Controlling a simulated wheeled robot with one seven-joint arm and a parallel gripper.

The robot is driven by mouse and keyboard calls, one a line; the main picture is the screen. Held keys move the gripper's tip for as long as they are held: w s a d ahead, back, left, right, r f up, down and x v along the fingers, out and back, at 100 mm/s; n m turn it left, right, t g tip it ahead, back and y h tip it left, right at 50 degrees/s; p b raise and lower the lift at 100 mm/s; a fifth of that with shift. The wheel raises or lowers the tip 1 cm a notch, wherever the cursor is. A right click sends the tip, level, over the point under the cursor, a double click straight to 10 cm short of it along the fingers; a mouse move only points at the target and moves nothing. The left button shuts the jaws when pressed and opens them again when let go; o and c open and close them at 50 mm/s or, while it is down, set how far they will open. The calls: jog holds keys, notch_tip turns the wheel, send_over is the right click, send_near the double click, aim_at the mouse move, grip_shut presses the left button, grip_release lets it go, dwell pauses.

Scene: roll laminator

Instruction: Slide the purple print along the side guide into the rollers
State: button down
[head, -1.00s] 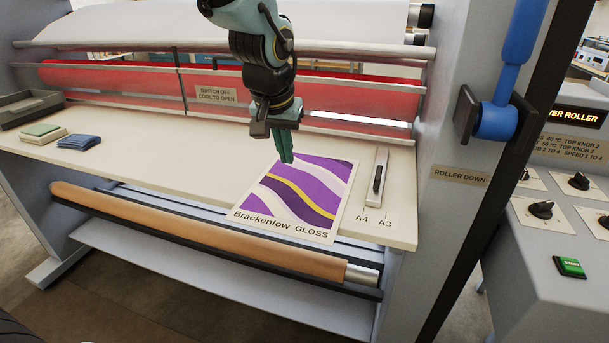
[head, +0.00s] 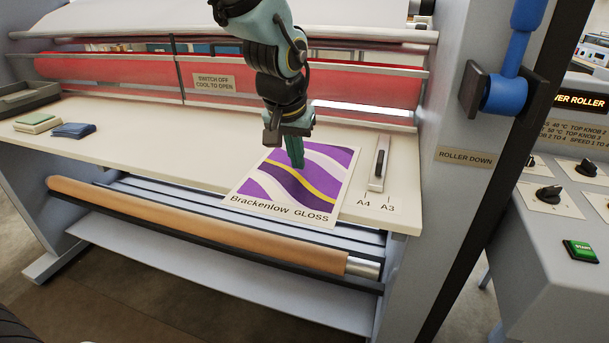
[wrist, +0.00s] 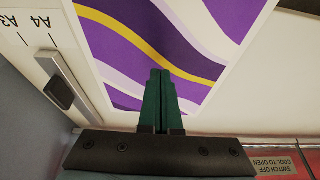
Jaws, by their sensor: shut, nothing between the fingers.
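The purple print (head: 318,181), with white and yellow waves and "Brackenlow GLOSS" along its near edge, lies flat on the cream feed table (head: 180,153). The side guide (head: 379,164), a pale bar with a dark knob, is right of it, with a narrow gap between. In the wrist view the print (wrist: 205,45) and guide (wrist: 68,88) also show. My gripper (head: 297,164) is shut and empty, pointing down over the print's roller-side part; its green fingertips (wrist: 160,74) cover a little of the print. I cannot tell whether they touch it. The red rollers (head: 365,88) are behind.
A blue lever (head: 503,92) stands on the right side frame, above a "ROLLER DOWN" label. Small green and blue pads (head: 73,130) and a dark tray (head: 28,97) lie left. The middle table is clear.

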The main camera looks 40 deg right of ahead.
aim_at(323, 168)
jog(key=shift+f, duration=0.2)
jog(key=shift+f+b, duration=0.55)
jog(key=shift+b, duration=0.1)
jog(key=shift+f, duration=0.1)
dwell(0.7)
jog(key=shift+s+d+b, duration=0.45)
jog(key=shift+s+d, duration=0.05)
jog(key=shift+s, duration=0.35)
jog(key=shift+s+d+b, duration=0.45)
jog(key=shift+s, duration=0.35)
jog(key=shift+w+d+p, duration=0.2)
jog(key=shift+w+d, duration=0.3)
jog(key=shift+d, duration=0.4)
jog(key=shift+w+d+p, duration=0.2)
jog(key=shift+w+d, duration=0.3)
jog(key=shift+d, duration=0.4)
